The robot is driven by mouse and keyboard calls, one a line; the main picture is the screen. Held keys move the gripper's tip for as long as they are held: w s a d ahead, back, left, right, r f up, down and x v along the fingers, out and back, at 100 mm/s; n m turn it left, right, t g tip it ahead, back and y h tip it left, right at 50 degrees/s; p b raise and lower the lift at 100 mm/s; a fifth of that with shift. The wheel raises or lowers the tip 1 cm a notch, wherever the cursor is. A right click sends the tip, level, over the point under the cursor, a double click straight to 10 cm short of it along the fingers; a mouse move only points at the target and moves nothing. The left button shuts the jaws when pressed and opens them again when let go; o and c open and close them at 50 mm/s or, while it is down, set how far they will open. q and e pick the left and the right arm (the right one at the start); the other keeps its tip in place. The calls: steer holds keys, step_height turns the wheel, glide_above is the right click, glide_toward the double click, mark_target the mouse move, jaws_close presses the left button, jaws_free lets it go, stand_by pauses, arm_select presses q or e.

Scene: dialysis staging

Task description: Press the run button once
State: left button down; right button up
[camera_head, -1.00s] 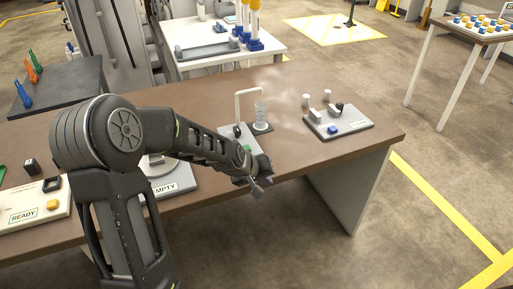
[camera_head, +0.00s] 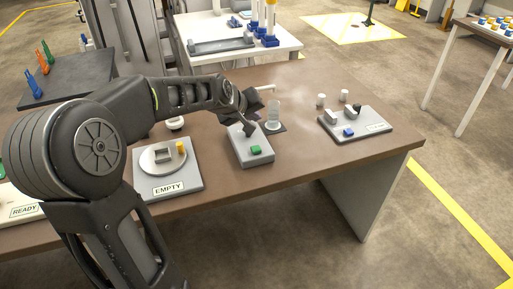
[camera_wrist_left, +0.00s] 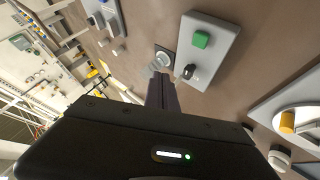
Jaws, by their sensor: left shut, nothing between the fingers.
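A grey box with a green button (camera_head: 256,150) on its top stands in the middle of the brown table. I cannot read a label that marks it as the run button. The green button also shows in the wrist view (camera_wrist_left: 201,39), with a small black knob (camera_wrist_left: 188,72) at the box's other end. My left gripper (camera_head: 250,129) is shut and empty, above the rear part of the grey box, behind the green button and apart from it. Its fingers (camera_wrist_left: 162,92) show together in the wrist view. My right gripper is not in view.
A glass cylinder (camera_head: 273,116) stands behind the box. To the right is a grey unit with a blue button (camera_head: 348,132) and two white cups. To the left are the EMPTY plate unit (camera_head: 190,187) and a READY panel (camera_head: 22,212), partly hidden by my arm.

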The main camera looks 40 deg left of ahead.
mark_target(254, 150)
arm_select(q)
steer(key=shift+f, duration=0.2)
step_height(254, 150, down, 8)
steer(key=b, duration=0.7)
steer(key=shift+f, duration=0.25)
stand_by(1.5)
steer(key=shift+f+b, duration=0.4)
steer(key=shift+f, duration=0.05)
steer(key=shift+f+b, duration=0.45)
steer(key=shift+f, duration=0.1)
stand_by(0.6)
steer(key=shift+r, duration=0.1)
steer(key=shift+r+p, duration=0.8)
steer(key=shift+r, duration=0.1)
